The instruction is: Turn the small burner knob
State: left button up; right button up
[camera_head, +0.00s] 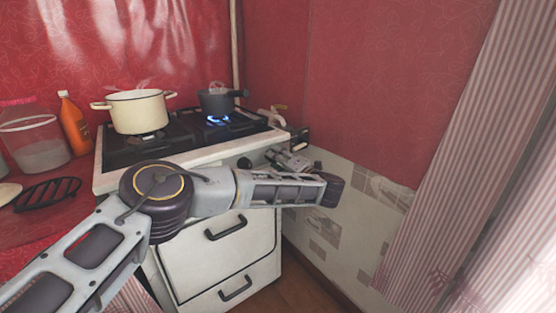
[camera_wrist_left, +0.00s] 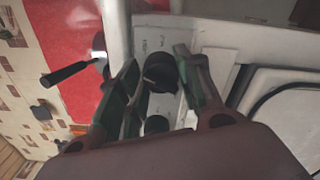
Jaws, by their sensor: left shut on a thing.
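In the left wrist view my left gripper (camera_wrist_left: 158,65) has one finger on each side of a dark round knob (camera_wrist_left: 160,73) on the stove's light front panel, and it is shut on it. In the head view the left gripper (camera_head: 274,156) is at the right end of the stove front, and the held knob is hidden by it. A second dark knob (camera_wrist_left: 157,124) is close by in the wrist view. The white stove (camera_head: 190,156) has a small dark pot (camera_head: 216,101) over a blue flame (camera_head: 219,120). My right gripper is not in view.
A cream pot (camera_head: 140,110) stands on the left burner. An orange bottle (camera_head: 74,124) and a clear container (camera_head: 35,142) stand on the red counter at left. A drawer handle (camera_head: 225,229) sticks out below my arm. The tiled wall (camera_head: 345,225) is close at right.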

pick_arm(q)
jog(key=n, duration=0.4)
jog(key=shift+f+n, duration=0.1)
jog(key=shift+n, duration=0.3)
dwell(0.4)
jog(key=o, duration=1)
jog(key=shift+s, duration=0.1)
jog(key=shift+v, duration=5.95)
